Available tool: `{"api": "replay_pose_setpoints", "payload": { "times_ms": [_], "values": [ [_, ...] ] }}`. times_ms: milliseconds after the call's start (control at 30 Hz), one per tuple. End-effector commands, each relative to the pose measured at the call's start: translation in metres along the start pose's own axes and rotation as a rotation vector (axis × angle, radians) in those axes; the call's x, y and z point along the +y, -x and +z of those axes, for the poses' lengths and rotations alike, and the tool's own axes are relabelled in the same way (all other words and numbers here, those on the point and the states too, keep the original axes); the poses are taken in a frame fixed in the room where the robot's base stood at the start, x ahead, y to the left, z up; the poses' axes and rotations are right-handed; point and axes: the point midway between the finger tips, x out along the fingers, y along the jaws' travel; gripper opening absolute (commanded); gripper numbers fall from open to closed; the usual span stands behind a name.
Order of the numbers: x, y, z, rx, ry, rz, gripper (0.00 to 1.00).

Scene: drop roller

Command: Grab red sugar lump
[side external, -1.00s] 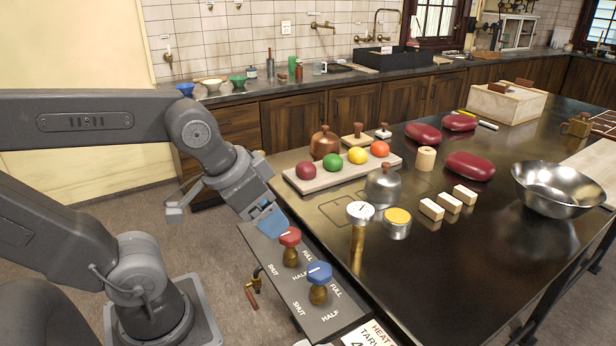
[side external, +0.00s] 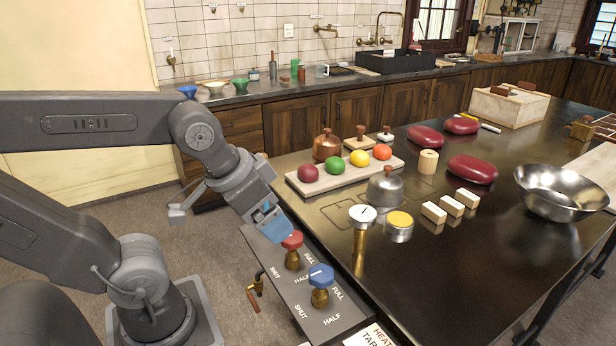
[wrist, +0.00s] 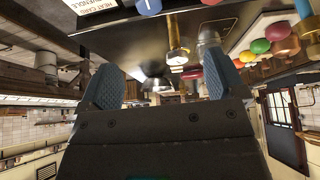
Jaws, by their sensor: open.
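A tray (side external: 345,178) on the dark counter holds a row of round lumps: dark red (side external: 308,173), green (side external: 335,167), yellow (side external: 360,158) and orange-red (side external: 382,152). Three larger dark red oval lumps (side external: 472,169) lie further right on the counter. I cannot tell which is the red sugar lump. My gripper (side external: 276,227) is open and empty, just above and beside the red valve knob, apart from all the lumps. In the wrist view its two blue fingers (wrist: 160,86) stand wide apart. The coloured round lumps (wrist: 278,30) show upside down at the upper right.
A valve panel with a red knob (side external: 292,240) and a blue knob (side external: 321,275) is close below my gripper. A gauge (side external: 361,215), a metal bell-shaped cover (side external: 385,188), a yellow-topped tin (side external: 399,222), white blocks (side external: 434,212) and a steel bowl (side external: 556,192) stand on the counter.

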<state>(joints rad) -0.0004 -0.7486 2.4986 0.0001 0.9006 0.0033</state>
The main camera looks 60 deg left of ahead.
Motion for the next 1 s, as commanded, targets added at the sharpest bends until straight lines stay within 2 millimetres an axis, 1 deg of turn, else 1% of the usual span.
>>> {"api": "replay_pose_setpoints", "payload": {
  "times_ms": [67,167,267,300,367,400,467,500,567,600,667,700,833,900,1000],
  "values": [
    [-0.002,0.001,-0.007,-0.006,-0.021,-0.006,0.89],
    [-0.011,0.002,-0.027,-0.033,-0.105,-0.023,0.89],
    [-0.027,0.001,-0.061,-0.082,-0.252,-0.043,0.89],
    [-0.036,0.0,-0.076,-0.106,-0.321,-0.049,0.89],
    [-0.051,-0.004,-0.099,-0.143,-0.427,-0.052,0.89],
    [-0.062,-0.008,-0.114,-0.168,-0.498,-0.052,0.89],
    [-0.079,-0.015,-0.134,-0.208,-0.604,-0.046,0.89],
    [-0.092,-0.021,-0.146,-0.235,-0.674,-0.038,0.89],
    [-0.112,-0.03,-0.164,-0.273,-0.778,-0.022,0.89],
    [-0.127,-0.037,-0.175,-0.297,-0.847,-0.008,0.89],
    [-0.149,-0.049,-0.189,-0.332,-0.947,0.017,0.89],
    [-0.165,-0.058,-0.197,-0.356,-1.015,0.039,0.89],
    [-0.219,-0.089,-0.214,-0.421,-1.225,0.12,0.89],
    [-0.245,-0.105,-0.218,-0.444,-1.323,0.168,0.89],
    [-0.275,-0.123,-0.22,-0.465,-1.435,0.227,0.89]
  ]
}}
